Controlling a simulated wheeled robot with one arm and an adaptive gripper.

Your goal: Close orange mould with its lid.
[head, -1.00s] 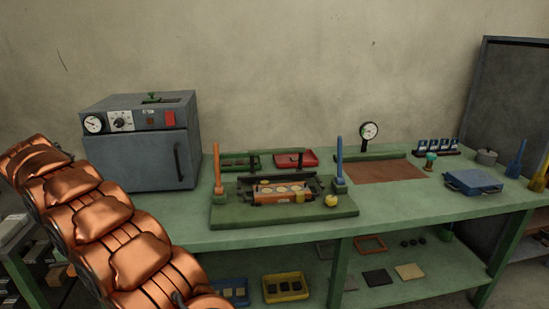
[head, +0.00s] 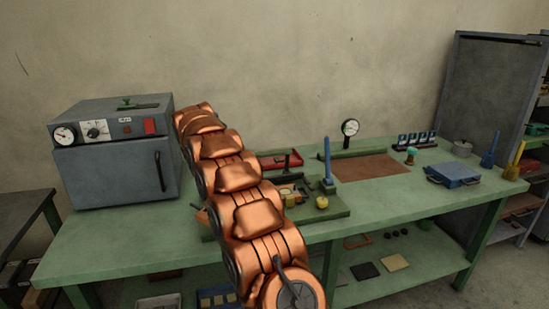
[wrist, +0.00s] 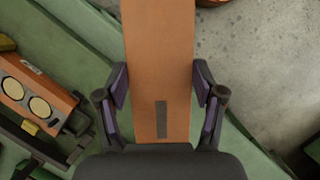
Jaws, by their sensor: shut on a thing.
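The orange mould (wrist: 58,100) shows at the left of the wrist view, open, with round cream discs in its top face. In the head view my arm covers most of it. A long flat orange plate (wrist: 158,60) with a dark strip, apparently the lid, stands out between my fingers in the wrist view. My gripper (wrist: 159,88) is shut on this plate, one finger pad at each side. The plate is apart from the mould, to its right in that view. In the head view my arm hides my gripper and the plate.
The green bench (head: 110,240) carries a grey oven (head: 115,155) at left. A dial gauge (head: 350,128), brown mat (head: 365,167) and blue case (head: 453,174) stand further right.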

